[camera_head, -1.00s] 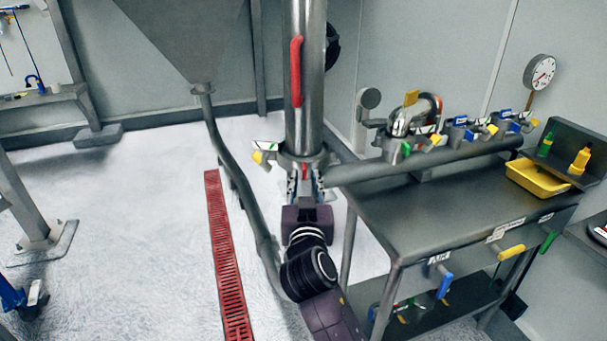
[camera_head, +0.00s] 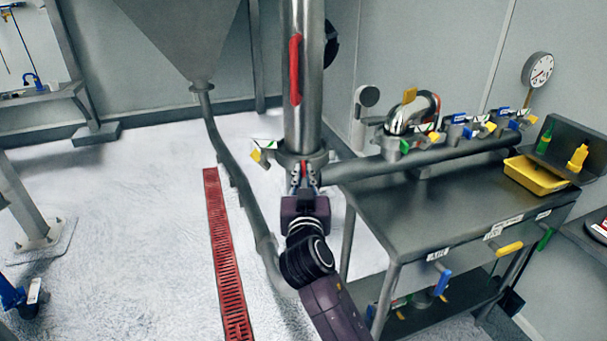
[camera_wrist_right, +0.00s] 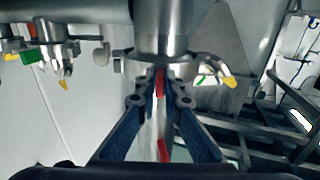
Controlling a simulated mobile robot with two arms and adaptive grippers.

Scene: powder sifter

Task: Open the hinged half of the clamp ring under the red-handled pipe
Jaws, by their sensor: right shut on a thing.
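The steel pipe with a red handle (camera_head: 295,70) stands upright in the middle of the head view. The clamp ring (camera_head: 318,158) goes round its lower end and looks closed; its hinge is not clear to me. A yellow-tipped lever (camera_head: 258,152) sticks out at its left. My right gripper (camera_head: 304,174) is at the front of the ring, its fingers shut on a small red tab. In the right wrist view the fingertips (camera_wrist_right: 160,90) close on either side of the red tab (camera_wrist_right: 160,80), beside the ring (camera_wrist_right: 130,55). My left gripper is not in view.
A horizontal pipe (camera_head: 430,163) runs right from below the ring, over a steel table (camera_head: 430,225) with valves and a yellow tray (camera_head: 522,181). A hopper (camera_head: 185,40) with a thin pipe (camera_head: 228,160) stands left.

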